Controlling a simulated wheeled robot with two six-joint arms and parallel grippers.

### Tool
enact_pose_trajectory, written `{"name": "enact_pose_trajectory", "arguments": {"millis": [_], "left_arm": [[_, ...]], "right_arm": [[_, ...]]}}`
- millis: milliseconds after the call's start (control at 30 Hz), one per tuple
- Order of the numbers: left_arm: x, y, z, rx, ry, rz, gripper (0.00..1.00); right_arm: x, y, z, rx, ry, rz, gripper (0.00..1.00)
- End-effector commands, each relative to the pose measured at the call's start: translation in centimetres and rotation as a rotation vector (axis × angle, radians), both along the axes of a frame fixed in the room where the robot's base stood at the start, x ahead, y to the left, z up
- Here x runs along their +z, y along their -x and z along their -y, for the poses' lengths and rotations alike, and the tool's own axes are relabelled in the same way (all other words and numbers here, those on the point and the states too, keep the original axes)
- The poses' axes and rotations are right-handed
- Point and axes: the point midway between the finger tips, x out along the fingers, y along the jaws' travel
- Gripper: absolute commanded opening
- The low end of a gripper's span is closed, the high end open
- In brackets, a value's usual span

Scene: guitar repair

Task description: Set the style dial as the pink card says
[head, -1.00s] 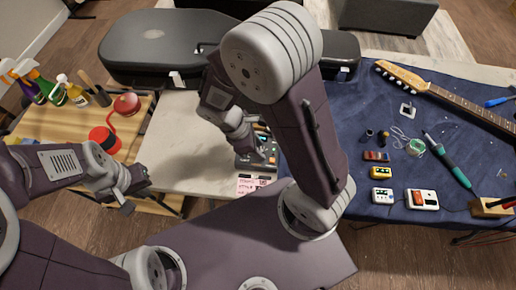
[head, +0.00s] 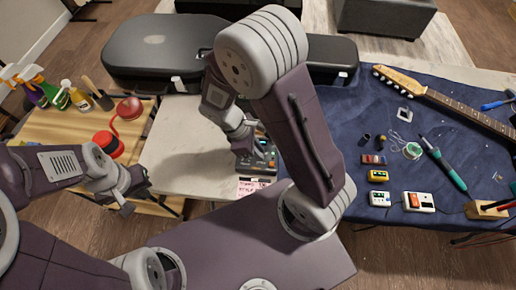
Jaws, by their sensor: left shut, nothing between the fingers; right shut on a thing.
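The pink card (head: 248,187) lies on the pale table at its front edge, partly covered by my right arm; its writing is too small to read fully. Just behind it stands a dark device (head: 262,163) with small coloured lights or buttons. The style dial cannot be made out. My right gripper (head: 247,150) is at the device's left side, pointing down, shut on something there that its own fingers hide. My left gripper (head: 136,197) is shut and empty, to the left in front of the wooden side table.
A blue mat (head: 350,120) on the right holds a guitar neck (head: 450,100), a soldering iron (head: 443,163) and several small boxes. A black guitar case (head: 160,50) lies behind. The side table (head: 50,150) holds bottles and red items. The pale tabletop left of the device is clear.

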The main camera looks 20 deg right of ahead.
Motion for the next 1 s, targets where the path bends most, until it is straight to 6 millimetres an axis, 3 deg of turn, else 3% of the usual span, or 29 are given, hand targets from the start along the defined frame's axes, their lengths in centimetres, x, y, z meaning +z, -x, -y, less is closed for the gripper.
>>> {"name": "enact_pose_trajectory", "arguments": {"millis": [300, 1000], "left_arm": [[3.4, 0.0, 0.0, 0.0, 0.0, 0.0, 0.0], [8.3, 0.0, 0.0, 0.0, 0.0, 0.0, 0.0]], "right_arm": [[0.5, -0.3, 0.3, -0.297, 0.001, -0.001, 0.0], [0.3, -0.7, 1.0, -0.961, 0.0, 0.002, 0.0]]}}
